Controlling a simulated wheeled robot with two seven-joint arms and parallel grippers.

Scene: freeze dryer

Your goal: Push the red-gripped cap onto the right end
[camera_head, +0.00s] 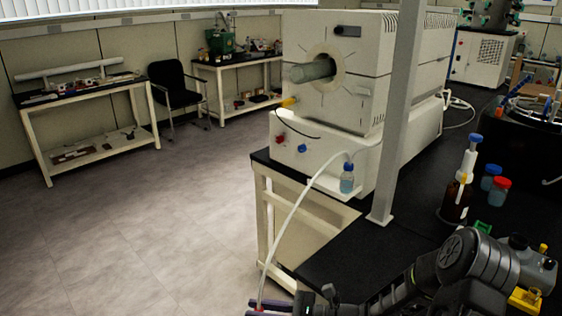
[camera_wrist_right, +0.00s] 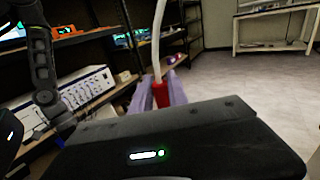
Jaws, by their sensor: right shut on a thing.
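My right gripper (camera_head: 264,308) is at the bottom edge of the head view, in front of the bench's left end. Its purple fingers also show in the right wrist view (camera_wrist_right: 160,88), shut on a red grip (camera_wrist_right: 160,98) with a white hose (camera_wrist_right: 158,40) rising from it. The cap's own face cannot be made out. The white hose also shows in the head view (camera_head: 297,212), curving up to the furnace base. The glass tube (camera_head: 312,70) sticks out of the round opening of the white furnace (camera_head: 372,60), well above and apart from my gripper. My left gripper is not in view.
A grey upright post (camera_head: 399,120) stands on the black bench (camera_head: 345,260), right of the furnace's front. A small blue-capped bottle (camera_head: 347,180) is on the furnace ledge. A brown bottle (camera_head: 456,200) and red- and blue-capped jars stand at right. The floor (camera_head: 130,230) at left is clear.

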